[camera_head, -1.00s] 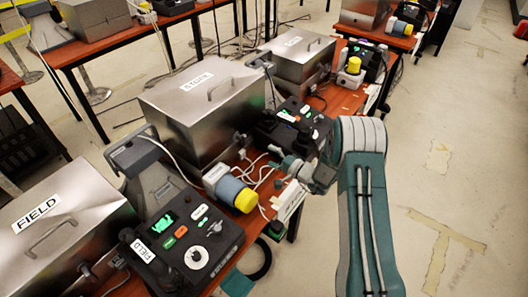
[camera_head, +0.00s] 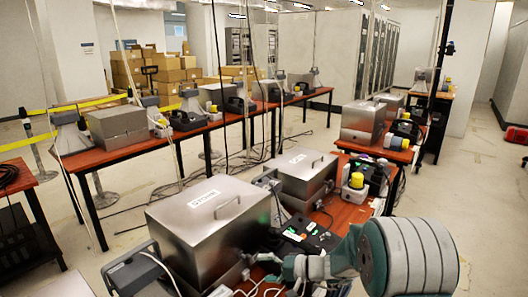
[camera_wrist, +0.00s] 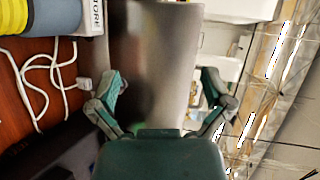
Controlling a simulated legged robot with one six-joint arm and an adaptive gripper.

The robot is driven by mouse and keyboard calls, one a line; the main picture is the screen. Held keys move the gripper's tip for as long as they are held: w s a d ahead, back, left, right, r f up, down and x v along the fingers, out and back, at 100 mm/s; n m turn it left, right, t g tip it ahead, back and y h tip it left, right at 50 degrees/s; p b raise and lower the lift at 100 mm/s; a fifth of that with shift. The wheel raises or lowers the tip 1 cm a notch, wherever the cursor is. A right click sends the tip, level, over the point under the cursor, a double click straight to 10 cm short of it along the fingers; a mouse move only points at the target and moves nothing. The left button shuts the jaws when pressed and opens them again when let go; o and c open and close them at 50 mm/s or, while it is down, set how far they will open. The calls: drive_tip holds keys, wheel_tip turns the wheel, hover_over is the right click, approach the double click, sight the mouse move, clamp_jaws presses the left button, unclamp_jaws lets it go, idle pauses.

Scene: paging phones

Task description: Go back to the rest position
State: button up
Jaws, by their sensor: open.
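My arm reaches in from the lower right of the head view. My gripper (camera_head: 298,268) is at its left end, low over the near table in front of the large metal box (camera_head: 190,228). In the wrist view my gripper (camera_wrist: 160,85) shows both fingers spread apart, with nothing between them. A smooth metal surface fills the gap behind the fingers. A black phone console (camera_head: 310,232) with green lights is just beyond my gripper in the head view.
White cables (camera_wrist: 45,75) and a yellow-ended grey cylinder (camera_wrist: 52,18) lie on the red-brown tabletop (camera_wrist: 20,125) beside my gripper. A second metal box (camera_head: 298,172) stands farther along. Long tables (camera_head: 85,155) stand behind. Open floor (camera_head: 490,220) is on the right.

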drive_tip(key=s+d+r+n+g+h, duration=0.1)
drive_tip(key=s+d+r+n+h, duration=0.15)
drive_tip(key=s+r, duration=0.4)
drive_tip(key=s+d+r+n+g+h, duration=0.1)
drive_tip(key=s+r+g+h, duration=0.2)
drive_tip(key=s, duration=0.7)
drive_tip(key=s+d+r+t+h, duration=0.4)
drive_tip(key=s+d+t+h, duration=0.2)
drive_tip(key=s+d+h, duration=0.3)
drive_tip(key=s+d+m, duration=0.1)
drive_tip(key=s+d, duration=0.1)
drive_tip(key=s, duration=0.1)
drive_tip(key=shift+s+d+r, duration=0.15)
drive_tip(key=shift+s+d, duration=0.1)
drive_tip(key=shift+d, duration=0.15)
